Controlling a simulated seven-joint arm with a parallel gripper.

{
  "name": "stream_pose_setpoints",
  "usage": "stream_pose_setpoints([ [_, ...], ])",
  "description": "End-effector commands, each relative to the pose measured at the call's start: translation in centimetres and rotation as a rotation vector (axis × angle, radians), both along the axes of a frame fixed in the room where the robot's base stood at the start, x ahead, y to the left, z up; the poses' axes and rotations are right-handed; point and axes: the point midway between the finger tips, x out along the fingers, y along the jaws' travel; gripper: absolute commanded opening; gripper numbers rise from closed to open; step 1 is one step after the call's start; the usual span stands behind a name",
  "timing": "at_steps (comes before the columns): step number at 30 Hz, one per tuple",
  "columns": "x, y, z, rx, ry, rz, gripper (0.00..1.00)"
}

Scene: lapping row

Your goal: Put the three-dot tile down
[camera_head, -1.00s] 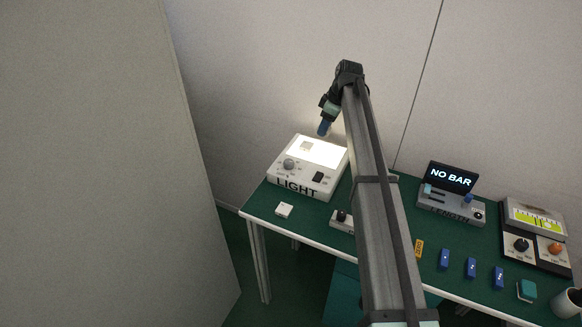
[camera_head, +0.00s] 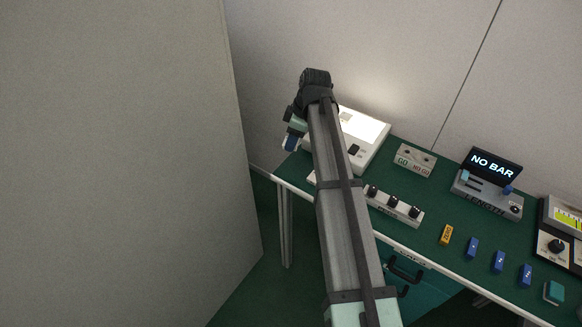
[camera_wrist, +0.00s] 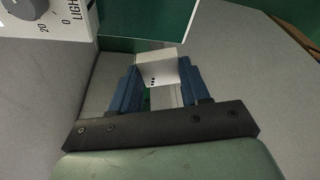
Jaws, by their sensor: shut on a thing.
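The white three-dot tile (camera_wrist: 157,68) is between the blue fingers of my gripper (camera_wrist: 155,84) in the wrist view, with small dark dots on its near face. My gripper is shut on it. In the head view my gripper (camera_head: 291,143) is near the left end of the green table (camera_head: 427,211), in front of the light box (camera_head: 362,157). The tile is hard to make out there. The wrist view shows the tile held in the air by the table's edge; its exact height I cannot tell.
A GO/NO-GO block (camera_head: 414,160), a row of black knobs (camera_head: 394,203), a yellow block (camera_head: 446,235) and several blue blocks (camera_head: 472,248) stand to the right. A grey partition (camera_head: 120,160) fills the left.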

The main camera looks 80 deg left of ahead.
Motion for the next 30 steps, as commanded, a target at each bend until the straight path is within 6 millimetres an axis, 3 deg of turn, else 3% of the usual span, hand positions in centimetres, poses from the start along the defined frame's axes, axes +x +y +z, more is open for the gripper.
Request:
stream_pose_setpoints([
  [5,0.0,0.1,-0.6,0.01,-0.003,0.039,0.14],
  [15,0.0,0.1,-5.6,0.009,-0.004,0.039,0.14],
  [30,0.0,0.1,-10.0,0.01,-0.003,0.039,0.14],
])
